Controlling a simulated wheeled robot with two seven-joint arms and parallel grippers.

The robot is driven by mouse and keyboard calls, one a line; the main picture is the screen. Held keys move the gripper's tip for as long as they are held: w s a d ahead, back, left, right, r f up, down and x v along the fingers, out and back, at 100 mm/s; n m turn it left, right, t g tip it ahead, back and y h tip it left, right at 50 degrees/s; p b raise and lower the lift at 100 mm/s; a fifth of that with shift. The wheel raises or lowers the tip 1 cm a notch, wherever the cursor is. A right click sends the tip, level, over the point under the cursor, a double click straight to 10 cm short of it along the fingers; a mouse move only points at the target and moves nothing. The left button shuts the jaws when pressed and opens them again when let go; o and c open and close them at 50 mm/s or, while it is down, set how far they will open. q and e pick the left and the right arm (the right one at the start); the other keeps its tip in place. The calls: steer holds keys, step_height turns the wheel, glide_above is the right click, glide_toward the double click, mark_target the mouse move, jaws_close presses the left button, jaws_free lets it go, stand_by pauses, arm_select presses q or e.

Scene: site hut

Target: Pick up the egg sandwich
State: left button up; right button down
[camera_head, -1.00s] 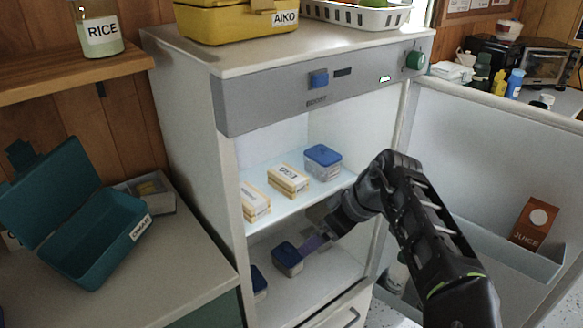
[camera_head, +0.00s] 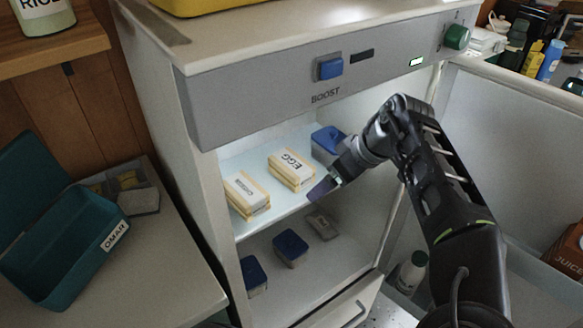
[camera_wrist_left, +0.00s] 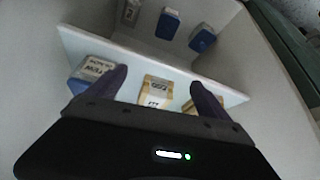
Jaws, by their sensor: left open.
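The egg sandwich (camera_head: 291,169) is a pale box-like block with a white EGG label. It lies on the fridge's upper shelf (camera_head: 262,216), between another labelled sandwich (camera_head: 247,193) and a blue-lidded container (camera_head: 327,143). My left gripper (camera_head: 322,188) is open and empty at the shelf's front, to the right of and below the egg sandwich. In the left wrist view the scene is upside down; the egg sandwich (camera_wrist_left: 155,91) shows beyond and between the parted fingers (camera_wrist_left: 160,92), apart from them. My right gripper is not in view.
The lower shelf holds two blue-lidded containers (camera_head: 290,248) and a grey one (camera_head: 323,226). The open door stands at right, with a bottle (camera_head: 411,272) near its foot. A teal OMAR lunchbox (camera_head: 75,245) sits on the left counter.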

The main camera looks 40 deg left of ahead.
mark_target(293, 162)
arm_select(q)
steer(key=a, duration=0.7)
steer(key=shift+w+a, duration=0.25)
steer(key=shift+w, duration=0.05)
steer(key=shift+a, duration=0.15)
steer(key=shift+a, duration=0.3)
steer(key=shift+w+a+f, duration=0.1)
steer(key=shift+a+f, duration=0.05)
steer(key=shift+a, duration=1.1)
steer(key=shift+x, duration=1.3)
steer(key=shift+d, duration=0.1)
steer(key=c, duration=1.6)
